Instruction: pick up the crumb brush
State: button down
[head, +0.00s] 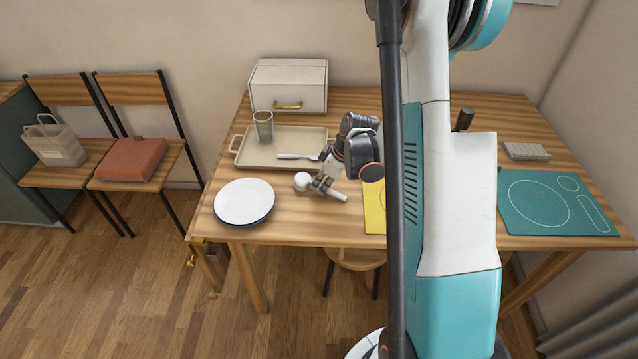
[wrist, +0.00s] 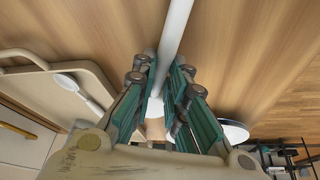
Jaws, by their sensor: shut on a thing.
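My gripper (head: 322,184) is low over the front left part of the table, between the plate and the yellow mat. It is shut on a white rod-like handle, which I take to be the crumb brush (head: 337,195). A rounded white end (head: 302,179) shows left of the fingers. In the wrist view the white handle (wrist: 175,35) runs from between the fingers of my gripper (wrist: 165,88) up to the top edge. The fingers hide part of it. Whether it touches the table is hard to tell.
A beige tray (head: 253,157) behind my gripper holds a glass (head: 263,127) and a white utensil (head: 296,156). A white plate (head: 244,202) lies at left. A box (head: 288,86) stands at the back. A yellow mat (head: 374,207) lies at right, partly hidden by my body.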

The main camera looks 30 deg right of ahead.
notch_tip(320, 180, up, 20)
jog(key=p, duration=0.7)
jog(key=shift+r, duration=0.2)
